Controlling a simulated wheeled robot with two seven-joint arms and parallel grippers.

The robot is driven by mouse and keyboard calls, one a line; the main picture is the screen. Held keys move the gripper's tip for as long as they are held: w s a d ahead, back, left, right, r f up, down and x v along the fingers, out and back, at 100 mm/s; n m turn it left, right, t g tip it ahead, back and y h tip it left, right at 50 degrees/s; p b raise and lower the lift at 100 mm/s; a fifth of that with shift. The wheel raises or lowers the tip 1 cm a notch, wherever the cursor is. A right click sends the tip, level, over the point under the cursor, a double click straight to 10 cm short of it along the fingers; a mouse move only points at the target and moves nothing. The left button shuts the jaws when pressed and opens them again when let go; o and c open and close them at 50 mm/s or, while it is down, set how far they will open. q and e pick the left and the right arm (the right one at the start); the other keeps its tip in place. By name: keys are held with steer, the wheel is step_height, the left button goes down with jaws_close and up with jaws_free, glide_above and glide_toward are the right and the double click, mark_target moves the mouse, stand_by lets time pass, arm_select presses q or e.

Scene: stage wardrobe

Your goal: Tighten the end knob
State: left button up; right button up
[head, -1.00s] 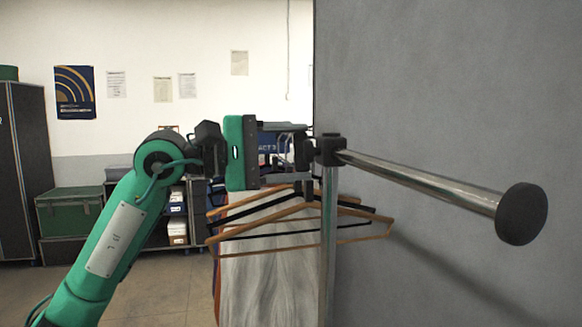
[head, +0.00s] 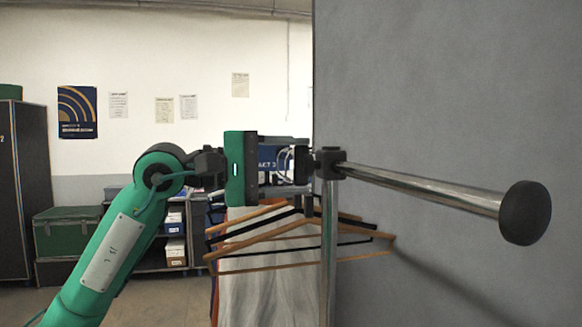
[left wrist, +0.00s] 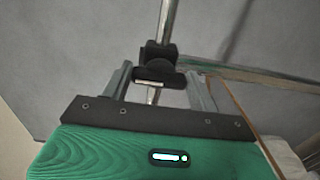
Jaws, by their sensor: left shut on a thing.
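The dark end knob (head: 302,165) sits on the left side of the black joint block (head: 330,163) at the top of the chrome clothes rack post. My left gripper (head: 296,166) comes in from the left, level with the knob, and is shut on it. In the left wrist view the knob (left wrist: 158,78) lies between the two grey fingers (left wrist: 160,90), with the block behind it. The knob's far side is hidden. My right gripper is not in view.
A chrome rail (head: 420,190) runs from the block towards the right, ending in a black round cap (head: 525,213). Wooden and dark hangers (head: 290,240) and pale cloth (head: 265,285) hang just below my gripper. A grey panel (head: 450,90) stands behind the rail.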

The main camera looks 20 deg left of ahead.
arm_select(q)
steer(key=o, duration=1)
steer(key=shift+s+a+f, duration=0.1)
steer(key=shift+s+a, duration=0.1)
steer(key=shift+a, duration=0.2)
steer(key=b+v, duration=0.3)
steer(key=v, duration=1)
steer(key=shift+s, duration=0.1)
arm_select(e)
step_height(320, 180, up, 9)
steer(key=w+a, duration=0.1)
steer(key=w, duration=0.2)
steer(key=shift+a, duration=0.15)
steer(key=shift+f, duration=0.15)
